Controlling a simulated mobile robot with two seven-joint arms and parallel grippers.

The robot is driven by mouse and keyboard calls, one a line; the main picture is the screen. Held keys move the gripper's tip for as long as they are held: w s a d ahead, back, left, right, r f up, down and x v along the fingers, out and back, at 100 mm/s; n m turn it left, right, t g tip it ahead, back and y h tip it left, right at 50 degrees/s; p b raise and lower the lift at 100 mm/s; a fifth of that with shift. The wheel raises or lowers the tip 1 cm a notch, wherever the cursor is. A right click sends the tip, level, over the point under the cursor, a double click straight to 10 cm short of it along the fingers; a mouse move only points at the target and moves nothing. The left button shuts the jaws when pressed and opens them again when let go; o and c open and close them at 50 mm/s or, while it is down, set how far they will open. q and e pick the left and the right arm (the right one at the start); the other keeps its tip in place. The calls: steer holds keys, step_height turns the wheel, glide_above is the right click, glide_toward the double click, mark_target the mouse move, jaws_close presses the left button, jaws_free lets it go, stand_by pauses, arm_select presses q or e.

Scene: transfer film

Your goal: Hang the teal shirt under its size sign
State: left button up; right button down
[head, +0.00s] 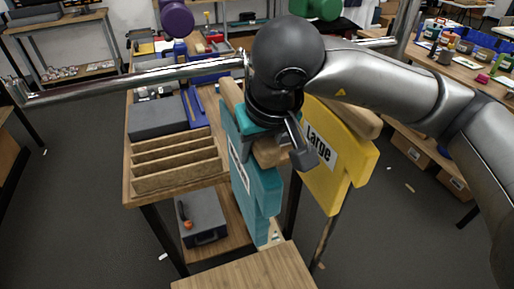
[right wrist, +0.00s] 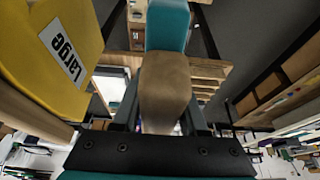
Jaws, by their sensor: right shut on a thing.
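The teal shirt (head: 262,200) hangs below my right gripper (head: 287,148), with a white label (head: 238,165) too oblique to read. My right gripper is shut on the shirt's wooden hanger (head: 268,152). In the right wrist view the hanger (right wrist: 165,85) sits between the fingers, with a teal part (right wrist: 168,25) beyond it. A yellow shirt (head: 322,185) marked "Large" hangs just right of the teal one. The metal rail (head: 140,78) runs across behind my right wrist, which hides part of it. I cannot make out a separate size sign. My left gripper is not in view.
A wooden table with a slotted wooden rack (head: 175,165) and a grey box (head: 203,217) on its lower shelf stands behind the shirts at left. A wooden top (head: 245,272) lies at the bottom. A cluttered workbench (head: 465,60) is at the right. Floor is clear at far left.

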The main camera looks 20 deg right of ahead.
steer(key=shift+c, duration=1.8)
jaws_free()
steer(key=v, duration=1.3)
steer(key=shift+s+r, duration=0.1)
steer(key=shift+r, duration=0.2)
steer(key=shift+v, duration=0.85)
steer(key=shift+s+a+f, duration=0.1)
steer(key=shift+s+a, duration=0.05)
